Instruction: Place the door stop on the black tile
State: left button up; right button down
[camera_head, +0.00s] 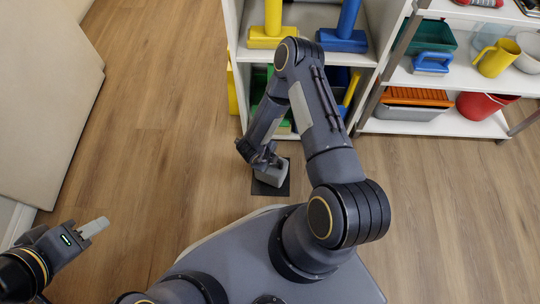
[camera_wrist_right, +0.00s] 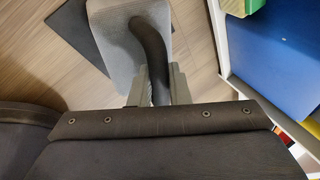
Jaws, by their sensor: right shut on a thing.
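The door stop (camera_head: 272,174) is a grey wedge with a dark curved handle; it also shows in the right wrist view (camera_wrist_right: 125,30). My right gripper (camera_wrist_right: 155,92) is shut on the handle. In the head view my right gripper (camera_head: 262,161) is partly hidden by its own arm. The black tile (camera_head: 282,190) lies on the floor beneath and around the door stop. In the wrist view the tile (camera_wrist_right: 62,22) shows beside and behind the wedge. I cannot tell whether the wedge touches it. My left gripper (camera_head: 93,228) is at the lower left, far from both; its opening is unclear.
A white shelf (camera_head: 232,40) with yellow and blue items stands just beyond the tile. A rack (camera_head: 430,122) at the right holds a red bucket (camera_head: 484,105), a yellow mug (camera_head: 497,58) and bins. A pale panel (camera_head: 45,95) is at the left. Wood floor is clear between.

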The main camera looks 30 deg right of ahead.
jog(key=shift+w+f, duration=0.1)
jog(key=shift+f, duration=0.05)
jog(key=c, duration=1.4)
grip_release()
jog(key=shift+o, duration=0.2)
